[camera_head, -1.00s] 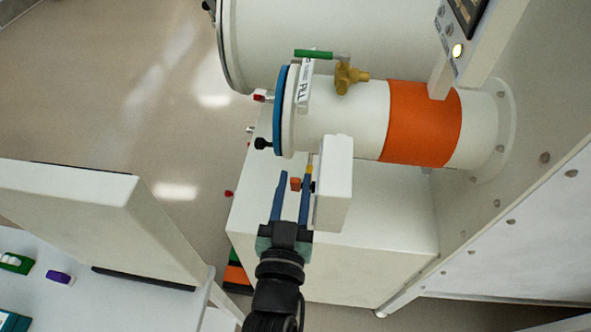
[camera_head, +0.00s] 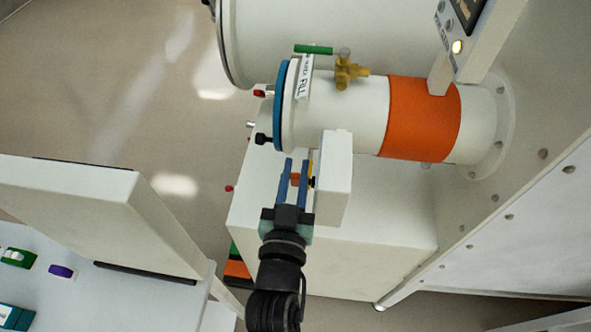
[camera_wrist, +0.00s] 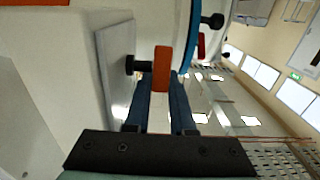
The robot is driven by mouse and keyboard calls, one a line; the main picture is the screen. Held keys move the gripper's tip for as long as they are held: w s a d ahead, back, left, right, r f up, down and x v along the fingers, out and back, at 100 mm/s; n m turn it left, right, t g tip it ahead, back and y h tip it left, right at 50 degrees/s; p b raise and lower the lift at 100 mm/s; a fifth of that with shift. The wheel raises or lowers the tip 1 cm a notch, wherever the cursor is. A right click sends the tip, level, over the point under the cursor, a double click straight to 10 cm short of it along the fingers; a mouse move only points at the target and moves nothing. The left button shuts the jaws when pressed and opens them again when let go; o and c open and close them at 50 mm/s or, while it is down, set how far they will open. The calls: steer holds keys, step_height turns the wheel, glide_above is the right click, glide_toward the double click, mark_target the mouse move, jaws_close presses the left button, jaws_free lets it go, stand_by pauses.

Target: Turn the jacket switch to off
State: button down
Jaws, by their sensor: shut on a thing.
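The jacket switch appears to be the white box (camera_head: 335,185) below the white cylinder, with an orange handle (camera_head: 295,180) on its left side. In the wrist view the handle (camera_wrist: 163,68) is an upright orange bar on a short black shaft, beside a grey-white plate. My gripper (camera_head: 294,168) has its two blue fingers shut on the orange handle, one on each side. The fingers hide part of the handle, and I cannot read any switch marking.
A white cylinder (camera_head: 345,112) with a blue-rimmed end, an orange band and a brass valve (camera_head: 348,72) with a green lever lies just above my gripper. A large white cabinet (camera_head: 385,240) is below right. A white panel (camera_head: 90,210) stands left; floor lies between.

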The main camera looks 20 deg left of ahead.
steer(key=r+g+p, duration=0.1)
steer(key=p, duration=0.2)
steer(key=shift+w, duration=0.1)
steer(key=g+p, duration=0.1)
steer(key=p, duration=0.3)
steer(key=shift+w+f+h, duration=0.15)
steer(key=shift+h, duration=0.15)
steer(key=shift+f+g+p, duration=0.3)
steer(key=shift+g+p, duration=0.1)
steer(key=shift+f, duration=0.1)
steer(key=c, duration=1)
jaws_free()
steer(key=shift+c, duration=0.2)
